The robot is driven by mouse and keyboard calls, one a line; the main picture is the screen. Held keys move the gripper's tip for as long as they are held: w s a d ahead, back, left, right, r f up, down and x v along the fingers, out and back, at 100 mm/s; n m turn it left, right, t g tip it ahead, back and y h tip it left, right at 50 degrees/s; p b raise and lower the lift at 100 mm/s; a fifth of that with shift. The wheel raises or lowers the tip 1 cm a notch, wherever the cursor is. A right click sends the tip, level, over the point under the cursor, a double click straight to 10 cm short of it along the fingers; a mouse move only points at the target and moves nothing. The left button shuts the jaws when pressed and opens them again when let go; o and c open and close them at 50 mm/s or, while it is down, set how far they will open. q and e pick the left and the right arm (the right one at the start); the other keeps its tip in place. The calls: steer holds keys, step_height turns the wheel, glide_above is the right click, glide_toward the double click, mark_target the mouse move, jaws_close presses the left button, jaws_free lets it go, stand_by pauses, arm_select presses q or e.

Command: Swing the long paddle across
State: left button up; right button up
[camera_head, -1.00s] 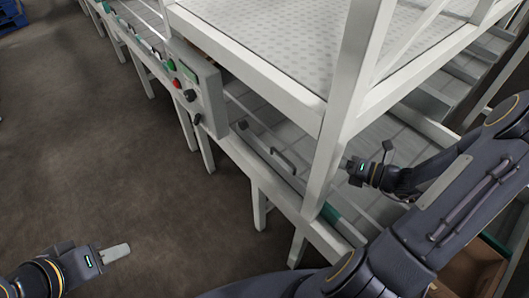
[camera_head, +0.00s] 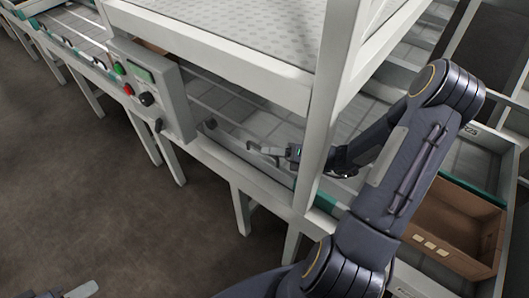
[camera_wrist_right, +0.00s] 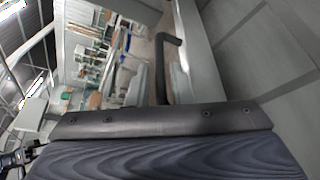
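The long grey paddle (camera_head: 243,153) lies along the near side of the conveyor, behind the front rail, with a round pivot knob (camera_head: 211,124) at its left end. My right gripper (camera_head: 272,151) has reached in past the white post and is at the paddle's handle. Whether its fingers are open or shut on the handle is too small to tell. In the right wrist view the dark bent handle (camera_wrist_right: 166,66) stands just beyond my gripper's dark body, which hides the fingertips. My left gripper (camera_head: 82,290) shows only partly at the bottom left edge, away from the conveyor.
A white post (camera_head: 330,110) stands right beside my right forearm. A control box (camera_head: 150,90) with buttons sits at the conveyor's front left. The upper deck (camera_head: 235,75) overhangs the belt. A cardboard box (camera_head: 455,225) sits at the right. The floor at left is clear.

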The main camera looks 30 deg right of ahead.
steer(key=shift+x, duration=1.25)
jaws_close()
